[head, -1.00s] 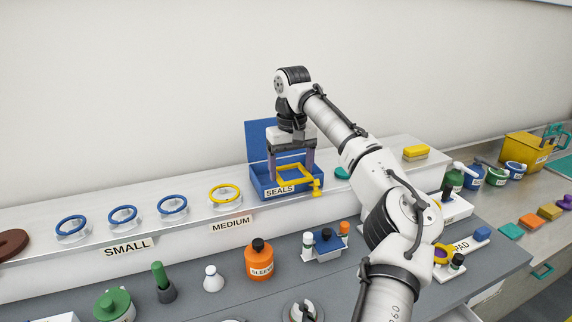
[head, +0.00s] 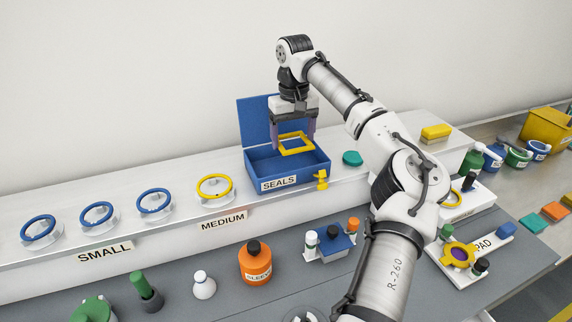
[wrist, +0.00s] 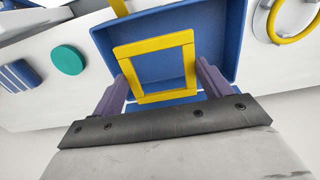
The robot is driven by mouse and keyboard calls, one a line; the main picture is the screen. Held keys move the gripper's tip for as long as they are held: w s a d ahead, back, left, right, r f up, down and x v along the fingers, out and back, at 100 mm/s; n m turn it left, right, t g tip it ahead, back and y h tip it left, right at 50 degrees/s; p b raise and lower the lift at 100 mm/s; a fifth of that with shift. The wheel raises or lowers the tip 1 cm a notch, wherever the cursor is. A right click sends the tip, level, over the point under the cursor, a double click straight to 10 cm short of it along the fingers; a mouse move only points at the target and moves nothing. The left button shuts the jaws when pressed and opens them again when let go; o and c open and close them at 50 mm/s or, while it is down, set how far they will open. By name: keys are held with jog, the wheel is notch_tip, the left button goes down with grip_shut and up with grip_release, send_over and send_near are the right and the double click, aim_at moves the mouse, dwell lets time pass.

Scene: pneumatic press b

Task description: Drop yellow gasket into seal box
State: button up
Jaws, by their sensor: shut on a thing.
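The yellow gasket (head: 296,143) is a square frame. My gripper (head: 293,146) is shut on it, with a finger at either side, and holds it above the opening of the seal box. The blue seal box (head: 318,176) is labelled SEALS and stands on the shelf with its lid raised at the back. In the wrist view the gasket (wrist: 124,72) sits between my purple fingers, over the box's blue interior (wrist: 220,58). Whether it touches the box cannot be told; it looks apart from the floor.
A yellow clasp piece (head: 321,180) is at the box's front right. A teal disc (head: 352,158) lies right of the box. A yellow ring (head: 214,186) and several blue rings stand on holders to the left. An orange sleeve bottle (head: 255,264) is on the lower counter.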

jog(key=shift+f, duration=1.35)
jog(key=shift+w, duration=0.1)
jog(key=o, duration=1)
notch_tip(320, 180, up, 14)
jog(key=b, duration=0.1)
jog(key=shift+f, duration=0.1)
